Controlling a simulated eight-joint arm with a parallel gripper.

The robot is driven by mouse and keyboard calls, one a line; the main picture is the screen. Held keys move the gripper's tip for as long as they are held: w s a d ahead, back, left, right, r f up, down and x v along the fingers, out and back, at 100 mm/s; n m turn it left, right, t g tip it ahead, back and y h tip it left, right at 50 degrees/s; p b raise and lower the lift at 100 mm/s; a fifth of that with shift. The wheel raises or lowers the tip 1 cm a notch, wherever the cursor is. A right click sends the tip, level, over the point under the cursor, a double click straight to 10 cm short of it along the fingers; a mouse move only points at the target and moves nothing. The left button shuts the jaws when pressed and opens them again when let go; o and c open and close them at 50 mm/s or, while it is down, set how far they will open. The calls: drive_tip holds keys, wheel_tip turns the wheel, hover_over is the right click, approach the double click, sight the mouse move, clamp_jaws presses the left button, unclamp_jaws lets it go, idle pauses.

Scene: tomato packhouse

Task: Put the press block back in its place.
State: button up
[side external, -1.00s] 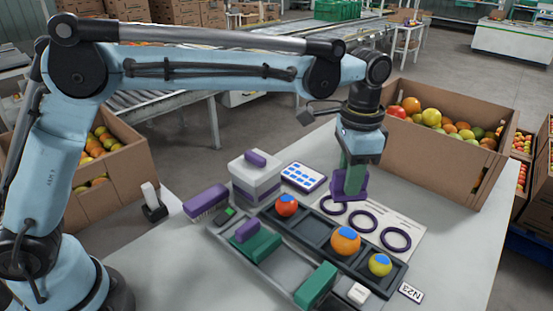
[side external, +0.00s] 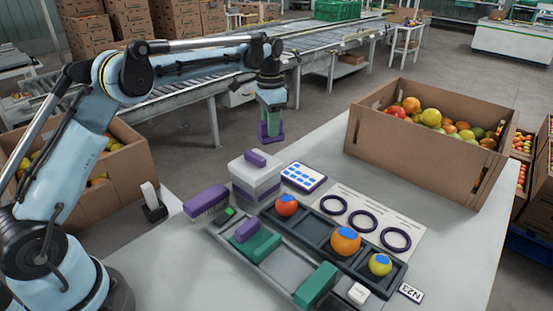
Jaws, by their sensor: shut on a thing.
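My gripper (side external: 271,110) is shut on the press block (side external: 270,134), which looks purple at its lower end with green above it. It holds the block upright in the air, above and behind the white box with a purple handle (side external: 256,180). The block appears clear of the table and of everything on it. Where the green of the fingers ends and the block begins is hard to tell. A dark tray (side external: 318,232) holds a red, an orange and a yellow-green tomato, each with a blue patch on top.
A blue label sheet (side external: 303,177) and a white card with three purple rings (side external: 375,212) lie behind the tray. A purple brush (side external: 206,201) and a green fixture (side external: 318,284) are nearer. A cardboard box of tomatoes (side external: 420,160) stands at right. The front right tabletop is clear.

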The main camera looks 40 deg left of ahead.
drive_tip(key=shift+f, duration=3.95)
drive_tip(key=shift+f, duration=0.4)
drive_tip(key=o, duration=1)
drive_tip(key=shift+c, duration=0.2)
drive_tip(key=c, duration=0.3)
drive_tip(key=shift+r, duration=3.5)
